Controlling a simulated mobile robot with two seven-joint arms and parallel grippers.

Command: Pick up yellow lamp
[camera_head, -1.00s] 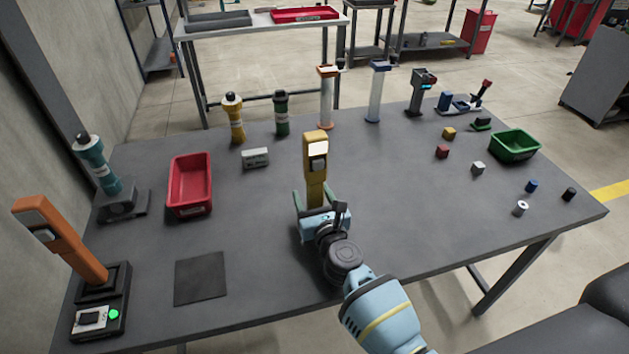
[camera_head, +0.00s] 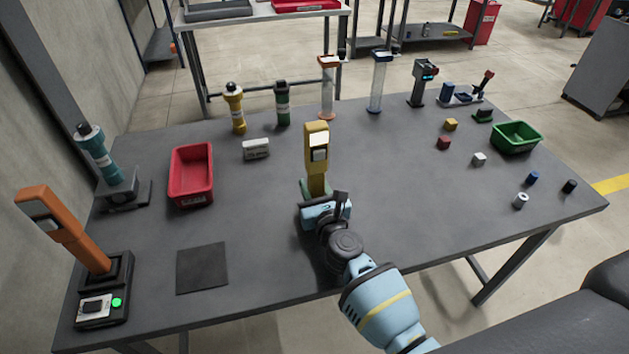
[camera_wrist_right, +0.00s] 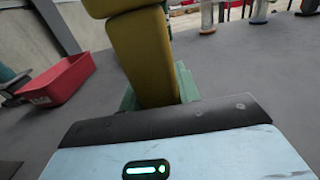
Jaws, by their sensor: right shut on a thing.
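The yellow lamp (camera_head: 317,160) stands upright near the middle of the grey table in the head view, with a pale lit panel near its top. My right gripper (camera_head: 315,190) is at its lower body, with green fingers shut on it. In the right wrist view the yellow lamp (camera_wrist_right: 146,60) rises between the green fingers (camera_wrist_right: 158,88) of my right gripper. I cannot tell whether the lamp's foot touches the table. My left gripper is not in view.
A red bin (camera_head: 191,174) and a dark square mat (camera_head: 202,268) lie to the left. An orange lamp (camera_head: 65,230) stands in a black base at front left. Bottles and clear columns line the back. Small blocks and a green bin (camera_head: 516,138) are at the right.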

